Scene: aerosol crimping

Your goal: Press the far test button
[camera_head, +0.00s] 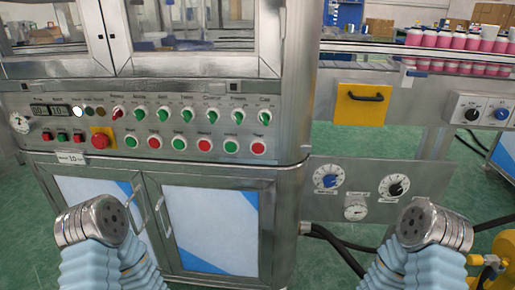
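A row of push buttons runs along the lower part of the grey control panel (80,157) on the steel machine. The red button at the far right of the row (258,147) has a small label above it, too small to read surely; it may say test. To its left are a green button (231,146), a red button (204,145) and more green and red ones. My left arm's metal end (95,222) is at lower left, below and apart from the panel. My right arm's metal end (435,227) is at lower right, also apart. No gripper fingers show on either.
A row of switches (188,116) sits above the buttons. A red button on a yellow plate (101,139) is at left. Cabinet doors with handles (210,225) are below. A lower dial panel (375,190) and a yellow plate with a black handle (360,104) are at right.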

